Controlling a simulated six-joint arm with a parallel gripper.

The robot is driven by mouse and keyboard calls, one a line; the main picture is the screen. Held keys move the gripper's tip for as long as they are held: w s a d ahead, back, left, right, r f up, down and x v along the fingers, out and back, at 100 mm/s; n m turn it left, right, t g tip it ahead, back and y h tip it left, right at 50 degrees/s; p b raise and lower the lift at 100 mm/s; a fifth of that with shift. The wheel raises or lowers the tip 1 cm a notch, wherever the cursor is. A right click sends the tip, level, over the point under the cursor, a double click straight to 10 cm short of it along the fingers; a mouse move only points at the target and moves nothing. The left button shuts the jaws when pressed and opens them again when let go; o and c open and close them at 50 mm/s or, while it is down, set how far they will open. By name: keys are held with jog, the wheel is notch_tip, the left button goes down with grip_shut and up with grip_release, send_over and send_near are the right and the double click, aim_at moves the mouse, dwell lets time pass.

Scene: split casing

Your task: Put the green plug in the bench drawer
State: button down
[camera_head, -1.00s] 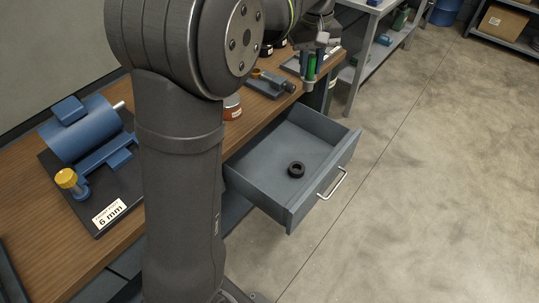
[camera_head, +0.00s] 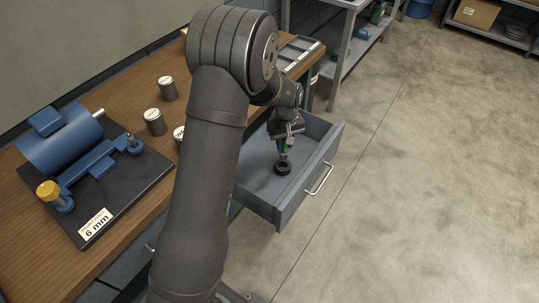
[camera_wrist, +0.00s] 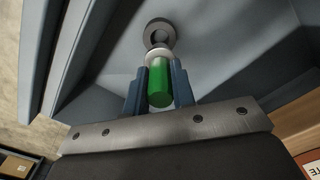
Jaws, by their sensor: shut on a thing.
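The green plug (camera_wrist: 160,83) is held between the two blue fingers of my gripper (camera_wrist: 161,88) in the wrist view, with its pale end pointing away from the wrist. In the head view my gripper (camera_head: 284,147) reaches down into the open bench drawer (camera_head: 296,198), and a bit of green shows between its fingers. A dark ring (camera_head: 282,169) lies on the drawer floor just below the gripper. In the wrist view the ring (camera_wrist: 160,27) appears right beyond the plug's end; I cannot tell whether they touch.
The drawer walls stand close around the gripper. On the bench are a blue machine (camera_head: 60,142) on a dark plate with a "6 mm" label (camera_head: 95,224), and several dark cans (camera_head: 154,122). Shelving (camera_head: 348,50) stands at the back. The floor (camera_head: 430,180) at right is clear.

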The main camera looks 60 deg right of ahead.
aim_at(284, 152)
notch_tip(284, 152, down, 8)
jog(key=shift+r, duration=0.2)
jog(key=shift+f, duration=0.1)
jog(key=c, duration=1.2)
grip_release()
notch_tip(284, 152, up, 12)
jog(key=shift+r, duration=0.15)
notch_tip(284, 152, down, 13)
jog(key=shift+r, duration=1.9)
